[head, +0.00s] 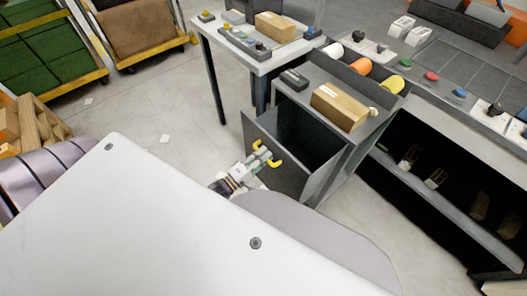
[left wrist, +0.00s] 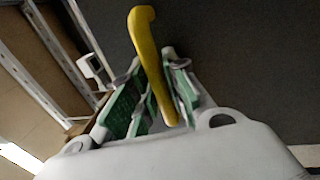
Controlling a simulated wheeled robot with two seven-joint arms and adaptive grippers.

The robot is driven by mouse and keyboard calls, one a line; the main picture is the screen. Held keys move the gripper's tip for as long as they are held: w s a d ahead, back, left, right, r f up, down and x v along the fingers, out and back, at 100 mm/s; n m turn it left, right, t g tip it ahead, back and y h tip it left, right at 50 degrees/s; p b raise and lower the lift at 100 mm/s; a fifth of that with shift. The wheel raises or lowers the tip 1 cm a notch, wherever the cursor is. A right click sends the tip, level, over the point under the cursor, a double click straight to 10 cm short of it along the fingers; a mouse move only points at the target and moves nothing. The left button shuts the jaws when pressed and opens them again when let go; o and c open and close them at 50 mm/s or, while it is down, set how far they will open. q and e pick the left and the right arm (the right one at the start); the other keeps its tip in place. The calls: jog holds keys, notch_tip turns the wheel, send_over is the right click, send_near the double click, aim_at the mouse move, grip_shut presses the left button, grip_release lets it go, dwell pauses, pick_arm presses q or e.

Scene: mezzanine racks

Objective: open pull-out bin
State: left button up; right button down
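The pull-out bin (head: 292,180) is a dark grey drawer under a bench; it stands well out, and its empty-looking inside shows from above. Its yellow handle (head: 276,161) is on the front panel. My left gripper (head: 262,155) is at this handle. In the left wrist view, the yellow handle (left wrist: 150,60) runs between the two green-padded fingers of my left gripper (left wrist: 152,75), which are closed on it. The dark bin front (left wrist: 245,60) fills the right of that view. My right gripper is not in view.
A cardboard box (head: 340,106) and a dark small device (head: 293,80) sit on the bench above the bin. A white table (head: 262,62) stands behind, and a long dark shelf unit (head: 440,200) stands at right.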

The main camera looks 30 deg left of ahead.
pick_arm(q)
jog(key=shift+o, duration=1.4)
jog(key=v, duration=1.2)
jog(key=shift+m, duration=0.3)
